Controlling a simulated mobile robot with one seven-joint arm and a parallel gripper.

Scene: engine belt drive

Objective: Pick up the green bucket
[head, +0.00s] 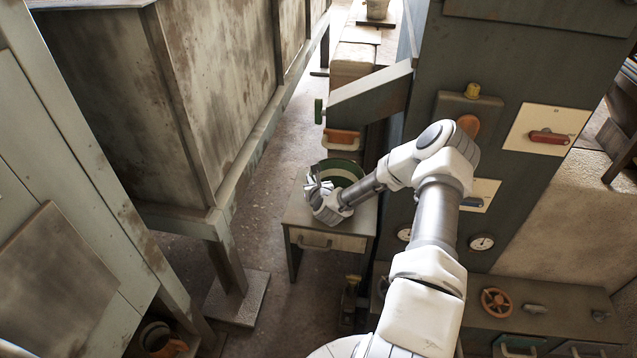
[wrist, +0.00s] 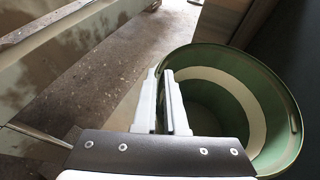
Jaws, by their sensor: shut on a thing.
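The green bucket (head: 353,164) is at the small table with a drawer (head: 335,243), partly hidden behind my gripper and arm in the head view. In the wrist view the bucket (wrist: 207,104) fills the right side, with its open mouth and a pale band inside. My gripper (head: 316,183) is at the bucket's left side. In the wrist view my gripper (wrist: 166,76) has its two fingers close together at the near left part of the rim, shut on the bucket's wall. Whether the bucket rests on the table or hangs just above it, I cannot tell.
A tall grey-green machine cabinet (head: 506,110) with switches and gauges stands close on the right. A large stained metal tank (head: 215,85) stands on the left. A floor aisle (head: 290,150) runs between them. An orange-brown container (head: 342,139) sits behind the bucket.

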